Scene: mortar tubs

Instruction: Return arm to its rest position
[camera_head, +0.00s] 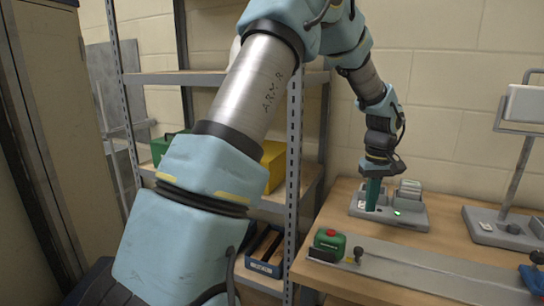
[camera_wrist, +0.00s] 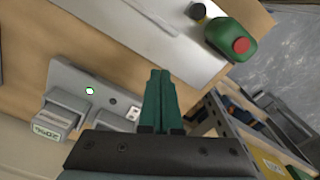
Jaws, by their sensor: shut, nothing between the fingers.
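My gripper (camera_head: 373,194) is at the end of my extended arm, pointing down over the workbench at the left part of a grey device base (camera_head: 412,219). In the wrist view, the two green fingers of my gripper (camera_wrist: 160,75) are together with nothing between them. The grey base (camera_wrist: 72,75) lies just left of the fingers there, with a small lit green light on it. I cannot tell whether the fingertips touch the base.
The wooden bench (camera_head: 320,277) holds a green container with a red cap (camera_head: 329,240), a long grey metal plate (camera_head: 430,272) and another device with an upright post (camera_head: 505,228). A metal shelf (camera_head: 165,78) with a green bin (camera_head: 162,147) and a yellow bin (camera_head: 273,160) stands behind my arm.

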